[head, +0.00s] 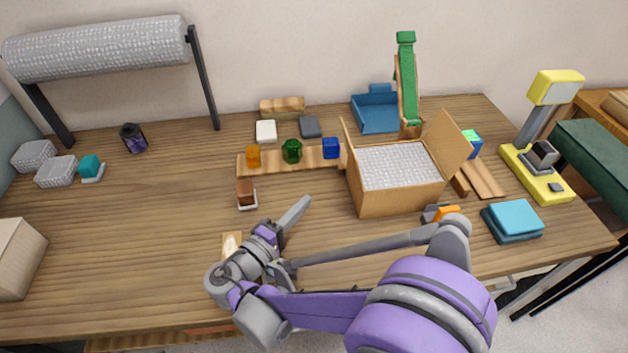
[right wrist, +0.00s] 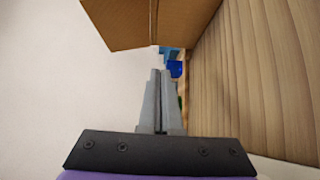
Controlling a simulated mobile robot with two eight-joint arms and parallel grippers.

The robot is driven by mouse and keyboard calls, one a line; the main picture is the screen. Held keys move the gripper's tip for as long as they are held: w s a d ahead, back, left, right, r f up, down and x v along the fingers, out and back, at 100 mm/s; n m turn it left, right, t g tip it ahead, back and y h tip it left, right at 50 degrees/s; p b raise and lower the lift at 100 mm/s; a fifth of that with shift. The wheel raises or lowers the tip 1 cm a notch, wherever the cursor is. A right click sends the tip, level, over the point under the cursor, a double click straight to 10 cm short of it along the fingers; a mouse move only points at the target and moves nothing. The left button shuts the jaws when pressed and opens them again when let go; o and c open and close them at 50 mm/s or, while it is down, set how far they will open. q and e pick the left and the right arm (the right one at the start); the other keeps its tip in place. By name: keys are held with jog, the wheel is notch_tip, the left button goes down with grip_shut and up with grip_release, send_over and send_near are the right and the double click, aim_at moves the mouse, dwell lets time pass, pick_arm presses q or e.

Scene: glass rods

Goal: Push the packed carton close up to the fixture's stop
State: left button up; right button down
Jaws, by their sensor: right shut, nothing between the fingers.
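The packed carton (head: 400,203) stands at the right of the table's middle with its flaps open. Grey-white bubble wrap (head: 397,166) fills its top. A wooden board (head: 278,164) lies along the carton's left side, and wooden strips (head: 484,179) show at its right. I cannot tell which part is the fixture's stop; the carton may hide it. My right gripper (head: 304,202) is shut and empty, left of the carton and apart from it. In the right wrist view, its closed fingers (right wrist: 160,74) show below the brown carton (right wrist: 150,22). My left gripper is out of view.
Orange (head: 253,156), green (head: 292,150) and blue (head: 331,148) pieces stand on the board. A brown piece (head: 246,194) is left of my gripper. Blue cloths (head: 513,219) and a yellow device (head: 540,175) are at the right. The table's left middle is clear.

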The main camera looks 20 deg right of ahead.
aim_at(379, 175)
jog(key=x, duration=1)
jog(key=shift+s+d+r, duration=0.1)
jog(key=shift+s+d, duration=0.15)
jog(key=shift+s, duration=0.1)
jog(key=shift+s+d, duration=0.2)
jog(key=shift+d, duration=0.35)
jog(key=shift+s+d, duration=0.15)
jog(key=shift+d, duration=0.35)
jog(key=shift+s+d, duration=0.15)
jog(key=shift+d, duration=0.4)
jog(key=d, duration=0.3)
jog(key=s+d, duration=0.1)
jog(key=d, duration=0.1)
jog(key=s+d, duration=0.1)
jog(key=d, duration=0.2)
jog(key=shift+d, duration=0.3)
jog(key=shift+a, duration=0.15)
